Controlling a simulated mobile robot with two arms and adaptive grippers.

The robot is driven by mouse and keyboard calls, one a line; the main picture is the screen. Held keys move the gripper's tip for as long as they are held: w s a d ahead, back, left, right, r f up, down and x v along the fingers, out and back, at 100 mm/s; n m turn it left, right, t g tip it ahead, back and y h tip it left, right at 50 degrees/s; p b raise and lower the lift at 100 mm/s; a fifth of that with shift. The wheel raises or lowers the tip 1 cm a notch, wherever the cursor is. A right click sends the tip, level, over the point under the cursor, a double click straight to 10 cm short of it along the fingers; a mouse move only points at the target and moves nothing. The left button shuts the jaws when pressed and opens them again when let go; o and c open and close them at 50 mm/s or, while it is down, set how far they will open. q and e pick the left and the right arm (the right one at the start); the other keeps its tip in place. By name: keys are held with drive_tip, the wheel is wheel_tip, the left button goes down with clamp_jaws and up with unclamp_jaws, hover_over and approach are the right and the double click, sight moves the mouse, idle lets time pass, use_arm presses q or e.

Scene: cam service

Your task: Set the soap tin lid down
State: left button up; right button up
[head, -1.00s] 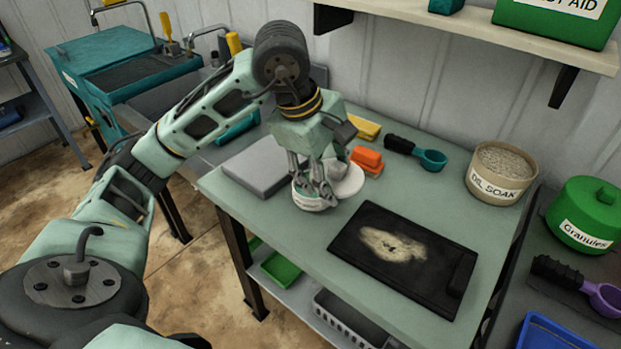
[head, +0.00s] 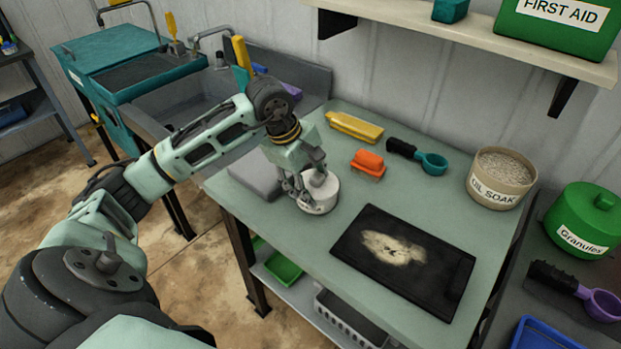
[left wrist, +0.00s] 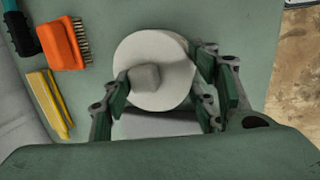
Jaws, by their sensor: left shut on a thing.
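The soap tin lid (left wrist: 176,90) is a round white disc with a grey knob, seen between my left gripper's fingers in the left wrist view. In the head view the lid (head: 324,182) sits at the top of the short white soap tin (head: 322,208), on or just above it; any gap cannot be told. My left gripper (head: 303,193) is shut on the lid, its fingers partly covering the tin's left side. My right gripper is not in view.
An orange brush (head: 368,161), a yellow tool (head: 355,126) and a teal scoop (head: 433,163) lie behind the tin. A dark tray (head: 352,245) with pale powder is in front. An oil soak tub (head: 497,193) stands right. A grey slab (head: 250,174) lies left.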

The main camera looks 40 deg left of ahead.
use_arm(q)
drive_tip(key=shift+f+b, duration=0.2)
drive_tip(key=shift+b, duration=0.1)
drive_tip(key=o, duration=1.1)
drive_tip(key=shift+o, duration=0.2)
drive_tip(key=shift+r, duration=0.1)
